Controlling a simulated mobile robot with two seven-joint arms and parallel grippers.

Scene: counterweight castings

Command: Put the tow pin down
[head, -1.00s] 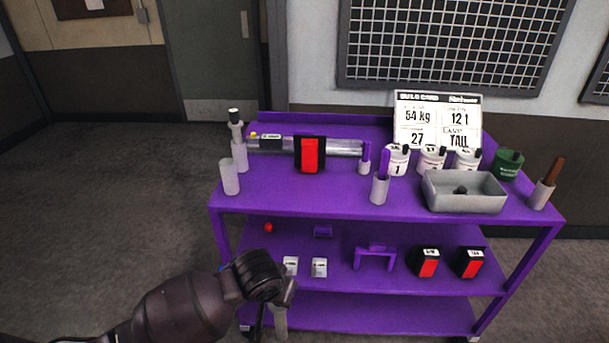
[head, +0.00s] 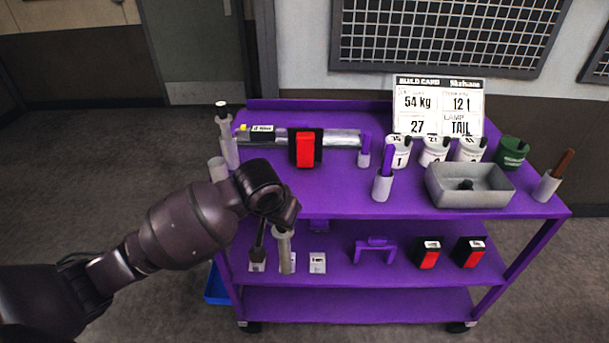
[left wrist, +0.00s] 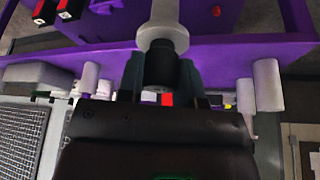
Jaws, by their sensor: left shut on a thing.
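The tow pin (head: 285,252), a pale grey rod, hangs from my left gripper (head: 274,228) in front of the purple cart's (head: 400,205) left side. It is level with the middle shelf in the picture and apart from the top. In the left wrist view, my left gripper (left wrist: 161,80) is shut on the pin's black end, and its pale flange and shaft (left wrist: 163,28) stick out beyond the fingers. A short pale holder (head: 217,168) stands at the cart top's left edge, partly behind my arm. My right gripper is not in view.
Lamps (head: 429,254) and a purple bracket (head: 375,250) occupy the middle shelf. Its front centre has bare room.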

